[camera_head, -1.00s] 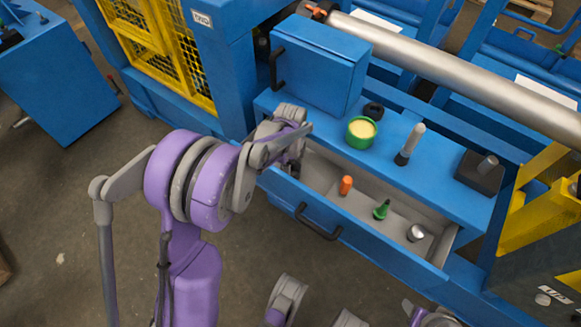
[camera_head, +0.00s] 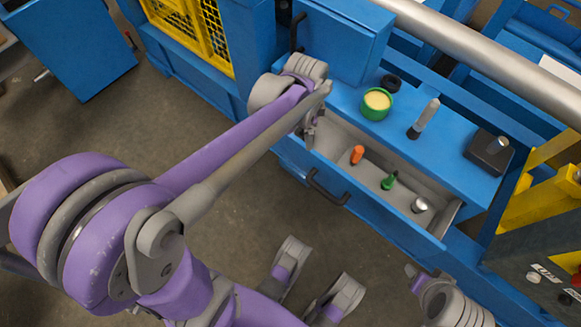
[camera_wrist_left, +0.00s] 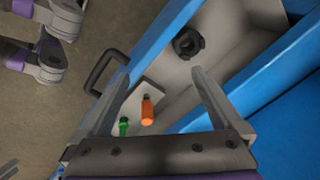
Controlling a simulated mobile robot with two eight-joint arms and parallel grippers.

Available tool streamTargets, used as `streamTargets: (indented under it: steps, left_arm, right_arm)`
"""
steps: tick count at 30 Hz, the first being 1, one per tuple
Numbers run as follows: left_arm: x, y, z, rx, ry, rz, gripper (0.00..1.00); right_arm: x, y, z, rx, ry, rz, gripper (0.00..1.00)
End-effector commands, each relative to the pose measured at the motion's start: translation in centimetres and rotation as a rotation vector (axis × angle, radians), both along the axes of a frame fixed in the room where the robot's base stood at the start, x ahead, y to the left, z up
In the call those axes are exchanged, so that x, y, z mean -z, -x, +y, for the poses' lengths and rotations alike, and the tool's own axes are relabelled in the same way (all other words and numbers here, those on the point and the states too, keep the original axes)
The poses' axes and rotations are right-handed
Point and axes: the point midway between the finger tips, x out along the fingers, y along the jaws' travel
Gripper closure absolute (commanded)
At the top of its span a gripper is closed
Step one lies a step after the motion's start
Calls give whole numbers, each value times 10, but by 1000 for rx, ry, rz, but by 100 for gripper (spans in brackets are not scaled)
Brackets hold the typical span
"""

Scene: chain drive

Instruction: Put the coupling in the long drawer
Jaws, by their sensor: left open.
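A dark notched ring, which looks like the coupling (camera_wrist_left: 187,43), lies on the floor of the open long drawer (camera_wrist_left: 245,25) in the left wrist view. In the head view my arm hides that spot. The drawer (camera_head: 437,216) also shows there, pulled out from the blue bench. My left gripper (camera_wrist_left: 161,78) is open and empty above the drawer, its fingers apart from the ring. In the head view my left gripper (camera_head: 311,130) is at the drawer's left end. A grey part (camera_head: 440,298) at the lower right may be my right wrist; its jaws are not clear.
The drawer also holds an orange-handled item (camera_head: 357,155), a green item (camera_head: 389,181) and a silver knob (camera_head: 419,205). On the bench stand a green tin (camera_head: 376,104), a black ring (camera_head: 391,82), an upright grey rod (camera_head: 425,117) and a dark block (camera_head: 488,152).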

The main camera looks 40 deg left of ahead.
Motion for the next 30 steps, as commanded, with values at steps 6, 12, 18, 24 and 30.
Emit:
streamTargets:
  steps: [6, 12, 18, 24, 30]
  left_arm:
    - [-9, 84, -36, -396, 78, -136, 0]
    - [4, 138, -52, -682, 177, -221, 0]
    - [13, 157, -57, -806, 229, -253, 0]
    - [13, 158, -58, -816, 234, -255, 0]
    - [13, 158, -58, -816, 233, -255, 0]
  right_arm:
    - [0, 0, 0, 0, 0, 0, 45]
    - [0, 0, 0, 0, 0, 0, 45]
    - [0, 0, 0, 0, 0, 0, 45]
    - [0, 0, 0, 0, 0, 0, 45]
    - [0, 0, 0, 0, 0, 0, 45]
